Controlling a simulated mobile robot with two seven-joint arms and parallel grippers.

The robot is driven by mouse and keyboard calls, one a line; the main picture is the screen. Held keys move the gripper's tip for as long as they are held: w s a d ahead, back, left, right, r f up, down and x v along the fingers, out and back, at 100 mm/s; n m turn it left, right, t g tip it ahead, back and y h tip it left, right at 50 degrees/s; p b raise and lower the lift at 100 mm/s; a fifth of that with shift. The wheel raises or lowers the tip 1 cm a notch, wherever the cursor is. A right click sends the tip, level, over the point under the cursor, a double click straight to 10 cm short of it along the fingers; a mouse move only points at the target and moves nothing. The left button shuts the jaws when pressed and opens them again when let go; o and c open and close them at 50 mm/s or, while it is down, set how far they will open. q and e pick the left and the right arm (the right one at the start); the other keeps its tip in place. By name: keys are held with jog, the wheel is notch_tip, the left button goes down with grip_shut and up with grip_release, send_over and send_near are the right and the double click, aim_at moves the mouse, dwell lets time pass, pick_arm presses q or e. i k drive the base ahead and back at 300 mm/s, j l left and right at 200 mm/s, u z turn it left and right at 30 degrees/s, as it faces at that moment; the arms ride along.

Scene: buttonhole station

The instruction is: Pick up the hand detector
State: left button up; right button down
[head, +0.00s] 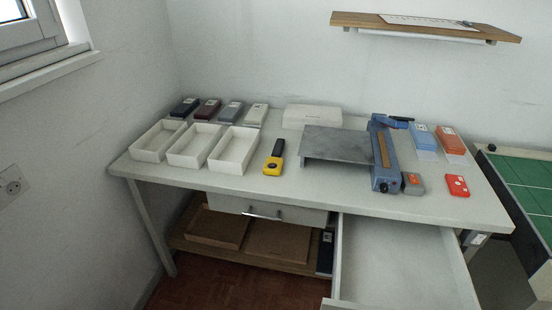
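A small yellow and black handheld device, which looks like the hand detector (274,159), lies on the white table (300,190) near its front edge. Its yellow end points toward the front and its black end toward the back. It lies between the rightmost white tray and the grey metal plate, apart from both. Neither of my grippers shows in the head view.
Three open white trays (234,151) stand left of the device. A grey plate (333,144) and a blue device (383,155) stand to its right. An open drawer (398,262) juts out at the front right. A shelf (425,26) hangs above.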

aim_at(274, 166)
jog(key=i+j+z, duration=0.15)
jog(key=i+z, duration=0.2)
jog(key=i+j+z, duration=0.25)
jog(key=z, duration=0.15)
jog(key=i+j+z, duration=0.1)
jog(key=j+z, duration=0.25)
jog(key=j, duration=0.15)
jog(key=j+z, duration=0.35)
jog(key=j, duration=0.15)
